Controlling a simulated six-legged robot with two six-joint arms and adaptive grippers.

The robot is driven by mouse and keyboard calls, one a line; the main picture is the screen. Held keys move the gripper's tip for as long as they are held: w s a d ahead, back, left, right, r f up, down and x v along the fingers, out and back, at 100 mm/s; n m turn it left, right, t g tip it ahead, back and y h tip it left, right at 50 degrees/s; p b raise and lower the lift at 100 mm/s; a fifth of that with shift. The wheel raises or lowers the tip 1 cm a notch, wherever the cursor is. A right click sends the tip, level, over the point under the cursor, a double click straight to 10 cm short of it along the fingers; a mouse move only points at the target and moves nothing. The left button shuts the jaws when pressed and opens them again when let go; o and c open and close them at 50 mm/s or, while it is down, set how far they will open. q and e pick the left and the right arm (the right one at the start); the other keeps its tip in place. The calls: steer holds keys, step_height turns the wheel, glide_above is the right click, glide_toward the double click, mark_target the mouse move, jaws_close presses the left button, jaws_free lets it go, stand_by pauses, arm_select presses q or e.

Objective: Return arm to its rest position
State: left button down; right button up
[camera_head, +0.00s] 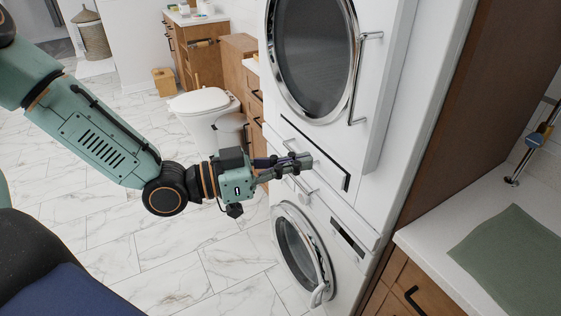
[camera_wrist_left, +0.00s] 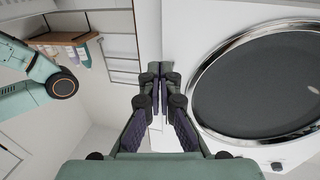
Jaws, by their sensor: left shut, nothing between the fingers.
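My left arm comes in from the left in the head view, bent at a black joint. Its gripper (camera_head: 300,162) is shut and empty, in front of the stacked white machines between the upper and lower round doors. The left wrist view shows the same gripper (camera_wrist_left: 162,75) with its fingers together, beside the dark round door (camera_wrist_left: 262,82) with a chrome rim. In the head view the upper door (camera_head: 312,55) has a chrome handle (camera_head: 357,80), and the lower door (camera_head: 298,250) looks closed. My right gripper is not in view.
A counter (camera_head: 430,245) with a green cloth (camera_head: 515,260) stands at the right. A white toilet (camera_head: 203,105), wooden cabinets (camera_head: 205,68) and a small wooden bin (camera_head: 164,82) stand at the back. The marble-tiled floor (camera_head: 165,260) is clear below my arm.

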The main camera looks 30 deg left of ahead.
arm_select(q)
steer(key=p+v, duration=0.2)
steer(key=v, duration=0.1)
steer(key=shift+s+d, duration=0.2)
steer(key=shift+w+f, duration=0.1)
